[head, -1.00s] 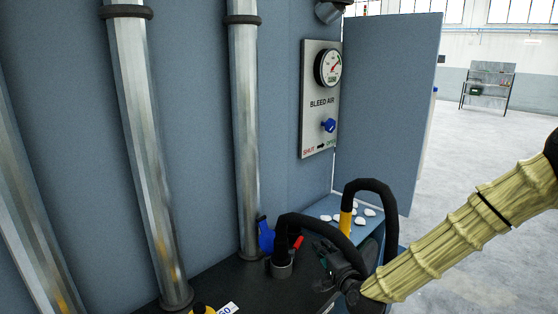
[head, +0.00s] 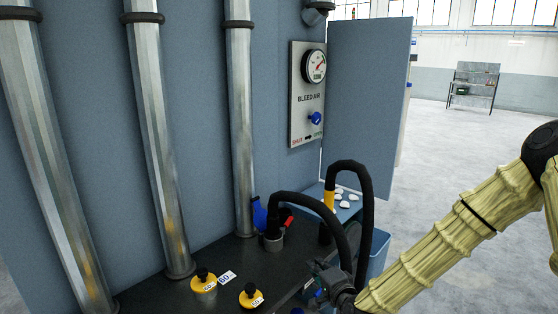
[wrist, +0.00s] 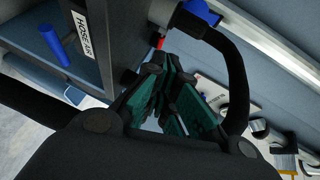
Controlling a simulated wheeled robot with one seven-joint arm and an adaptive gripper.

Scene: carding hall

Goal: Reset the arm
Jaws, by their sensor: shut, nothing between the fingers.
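My gripper (head: 316,291) is low in the head view, at the end of my pale ribbed arm, over the dark bench top. In the wrist view its green-padded fingers (wrist: 172,98) are close together with nothing held. A black hose (head: 346,232) arches beside my gripper from a round metal port (head: 273,241) with a red lever (head: 288,223). The hose also passes close to the fingers in the wrist view (wrist: 236,75). Part of my gripper is hidden by my own wrist in the head view.
The dark bench (head: 228,265) carries yellow caps with black knobs (head: 204,281) and numbered tags. Metal pipes (head: 158,150) rise against the blue wall. A bleed-air panel (head: 307,100) has a gauge and blue knob. White pieces lie on a blue shelf (head: 342,211). Open floor (head: 450,150) lies right.

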